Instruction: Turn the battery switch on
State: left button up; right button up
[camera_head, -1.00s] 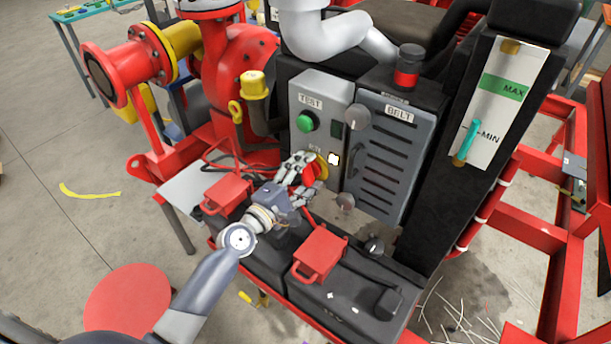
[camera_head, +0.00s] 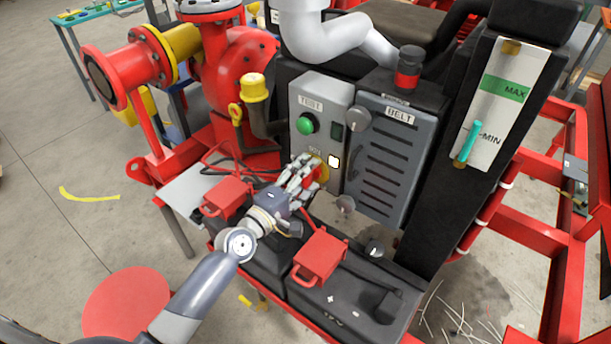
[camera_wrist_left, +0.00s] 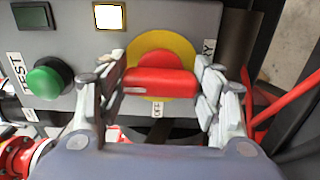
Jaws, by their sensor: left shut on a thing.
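The battery switch is a red handle (camera_wrist_left: 160,82) on a round yellow plate (camera_wrist_left: 164,46), set on the grey control panel (camera_wrist_left: 75,68). In the left wrist view the handle lies crosswise between the fingers of my left gripper (camera_wrist_left: 160,90), which is shut on it. In the head view my left gripper (camera_head: 302,178) is at the lower part of the panel and hides most of the switch. A bit of the red and yellow (camera_head: 322,170) shows beside the fingers. My right gripper is not in view.
Above the switch are a green TEST button (camera_head: 306,123), a dark window (camera_head: 337,131) and a lit white indicator (camera_head: 333,162). The slatted BELT guard (camera_head: 390,160) stands to the right. Black batteries with red terminal covers (camera_head: 320,255) lie below my arm.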

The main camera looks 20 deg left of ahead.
pick_arm(q)
jog(key=o, duration=1.1)
jog(key=shift+c, duration=0.2)
jog(key=v, duration=1.2)
